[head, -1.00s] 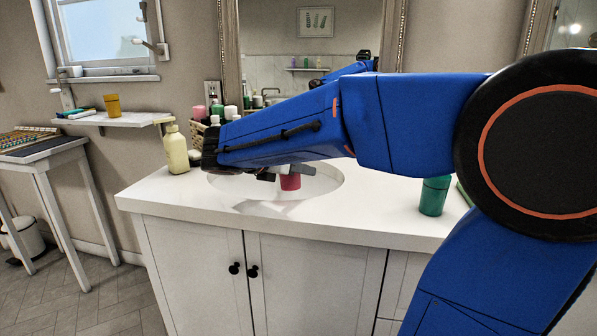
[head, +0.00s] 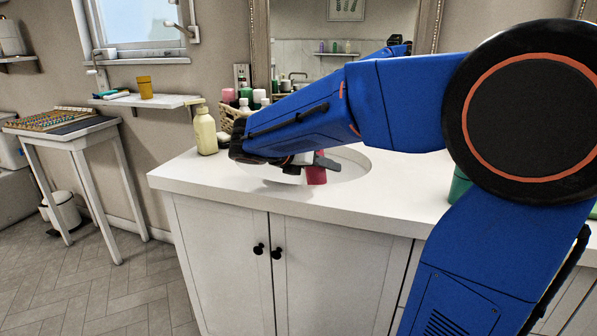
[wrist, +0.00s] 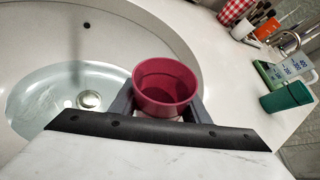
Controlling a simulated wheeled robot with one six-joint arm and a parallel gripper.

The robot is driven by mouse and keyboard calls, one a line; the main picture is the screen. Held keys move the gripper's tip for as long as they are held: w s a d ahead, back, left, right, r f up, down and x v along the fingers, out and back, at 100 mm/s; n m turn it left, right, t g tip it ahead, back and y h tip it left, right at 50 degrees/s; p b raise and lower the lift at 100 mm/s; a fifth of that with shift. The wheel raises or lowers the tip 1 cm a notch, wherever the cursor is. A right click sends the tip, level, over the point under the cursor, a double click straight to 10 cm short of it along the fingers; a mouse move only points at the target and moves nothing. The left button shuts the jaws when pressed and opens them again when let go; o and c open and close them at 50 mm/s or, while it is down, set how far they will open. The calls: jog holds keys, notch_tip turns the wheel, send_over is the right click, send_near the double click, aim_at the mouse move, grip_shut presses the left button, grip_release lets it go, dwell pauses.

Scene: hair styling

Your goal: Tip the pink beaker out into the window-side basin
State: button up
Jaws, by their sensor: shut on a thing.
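The basin (head: 350,172) is set into the counter below the mirror, partly hidden by my arm. In the wrist view the basin (wrist: 40,62) lies left of the beaker, with clear water and a round drain at its bottom.
A yellow pump bottle (head: 206,132) stands left of the basin, beside a basket of bottles (head: 229,120). A green cup (wrist: 287,97) stands on the counter to the right, near several brushes. A shelf (head: 150,101) under the window holds an orange cup (head: 145,87).

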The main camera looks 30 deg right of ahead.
dwell(0.4)
jog(key=shift+w+f+n+g, duration=0.6)
jog(key=shift+n+g, duration=0.1)
jog(key=shift+w+f+n+g, duration=0.3)
jog(key=shift+f+n+g, duration=0.3)
jog(key=shift+g, duration=0.1)
jog(key=shift+s+f+n+g, duration=0.15)
jog(key=shift+f+n+g, duration=0.2)
jog(key=shift+n+g, duration=0.35)
